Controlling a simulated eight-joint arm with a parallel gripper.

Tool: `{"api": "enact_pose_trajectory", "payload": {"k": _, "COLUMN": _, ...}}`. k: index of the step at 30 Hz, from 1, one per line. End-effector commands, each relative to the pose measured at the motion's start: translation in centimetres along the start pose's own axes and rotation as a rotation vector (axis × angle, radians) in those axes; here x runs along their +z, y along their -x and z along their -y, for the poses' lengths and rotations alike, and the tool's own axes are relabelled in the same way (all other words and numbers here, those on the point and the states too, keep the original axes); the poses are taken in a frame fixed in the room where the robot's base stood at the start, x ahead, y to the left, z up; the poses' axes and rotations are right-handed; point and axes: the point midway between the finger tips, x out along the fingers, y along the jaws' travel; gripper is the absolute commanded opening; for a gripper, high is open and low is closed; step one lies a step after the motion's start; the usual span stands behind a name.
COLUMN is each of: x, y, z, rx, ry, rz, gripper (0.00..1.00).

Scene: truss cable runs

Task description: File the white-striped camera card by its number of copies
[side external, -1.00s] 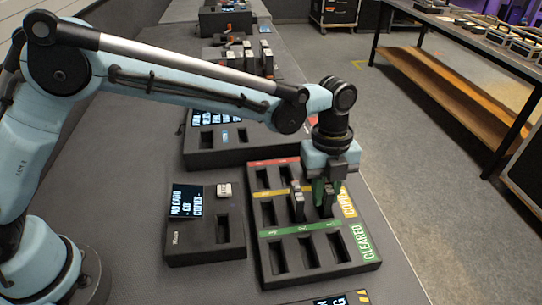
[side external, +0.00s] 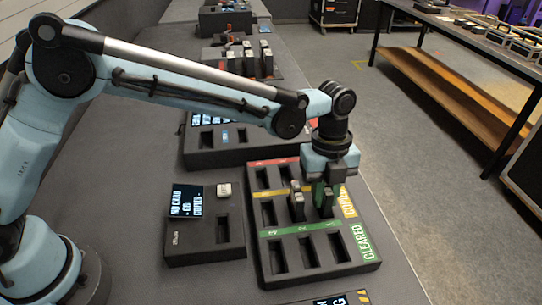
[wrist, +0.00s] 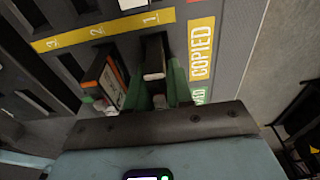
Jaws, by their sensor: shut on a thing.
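My gripper (side external: 324,195) points down over the filing tray (side external: 322,270) and is shut on a card. In the wrist view its green fingers (wrist: 163,85) stand either side of this dark card (wrist: 154,62), whose pale end shows. The card is at the slot under number 1 of the yellow COPIED row, its lower part apparently in the slot. Its white stripe cannot be made out. Another card (wrist: 106,84), with an orange stripe, stands in the slot under number 2; it also shows in the side view (side external: 297,203).
A card reader (side external: 205,240) left of the tray has a screen (side external: 187,200) reading NO CARD and an empty slot. The green CLEARED row's slots are empty. Behind are a dark slotted box (side external: 215,155) and a rack of several cards (side external: 250,62).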

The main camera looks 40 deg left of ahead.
Motion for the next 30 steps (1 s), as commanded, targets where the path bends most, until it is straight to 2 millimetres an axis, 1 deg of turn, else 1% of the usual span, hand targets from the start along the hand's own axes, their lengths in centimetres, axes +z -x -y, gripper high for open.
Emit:
{"api": "enact_pose_trajectory", "payload": {"k": 6, "x": 0.0, "y": 0.01, "z": 0.0, "rx": 0.0, "ry": 0.0, "rz": 0.0, "gripper": 0.0}}
{"api": "enact_pose_trajectory", "payload": {"k": 7, "x": 0.0, "y": 0.01, "z": 0.0, "rx": 0.0, "ry": 0.0, "rz": 0.0, "gripper": 0.23}}
{"api": "enact_pose_trajectory", "payload": {"k": 12, "x": 0.0, "y": 0.02, "z": 0.0, "rx": 0.0, "ry": 0.0, "rz": 0.0, "gripper": 0.48}}
{"api": "enact_pose_trajectory", "payload": {"k": 13, "x": 0.0, "y": 0.02, "z": 0.0, "rx": 0.0, "ry": 0.0, "rz": 0.0, "gripper": 0.51}}
{"api": "enact_pose_trajectory", "payload": {"k": 18, "x": 0.0, "y": 0.02, "z": 0.0, "rx": 0.0, "ry": 0.0, "rz": 0.0, "gripper": 0.51}}
{"api": "enact_pose_trajectory", "payload": {"k": 19, "x": 0.0, "y": 0.01, "z": 0.0, "rx": 0.0, "ry": 0.0, "rz": 0.0, "gripper": 0.52}}
{"api": "enact_pose_trajectory", "payload": {"k": 22, "x": 0.0, "y": 0.01, "z": 0.0, "rx": 0.0, "ry": 0.0, "rz": 0.0, "gripper": 0.68}}
{"api": "enact_pose_trajectory", "payload": {"k": 30, "x": 0.0, "y": 0.01, "z": 0.0, "rx": 0.0, "ry": 0.0, "rz": 0.0, "gripper": 0.68}}
